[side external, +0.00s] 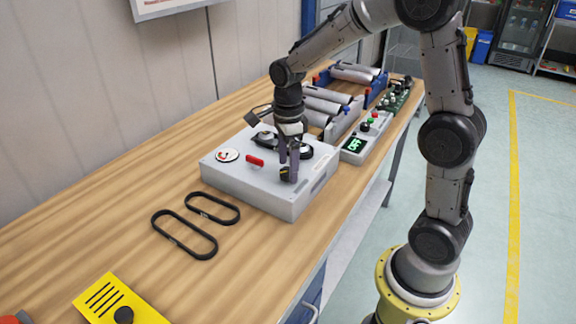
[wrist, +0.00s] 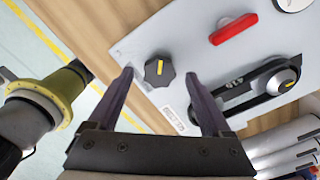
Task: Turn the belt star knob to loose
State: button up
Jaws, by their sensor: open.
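The black star knob (wrist: 158,70) with a yellow pointer line sits on the light grey box (side external: 245,187). In the side external view the knob (side external: 286,175) is at the box's front right corner, partly hidden by my fingers. My gripper (wrist: 160,76) is open, pointing down, with one finger on each side of the knob in the wrist view. In the side external view my gripper (side external: 288,166) is right over the knob. I cannot tell whether the fingers touch it. A black belt (wrist: 248,92) runs around pulleys on the box.
A red lever (side external: 255,161) and a dial gauge (side external: 228,155) are on the box's top. A control unit (side external: 355,146) showing OFF stands to the right, with rollers (side external: 325,103) behind. Two spare belts (side external: 184,233) lie on bare bench at left, near a yellow panel (side external: 112,300).

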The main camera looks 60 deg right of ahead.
jog(key=shift+f, duration=0.5)
grip_shut()
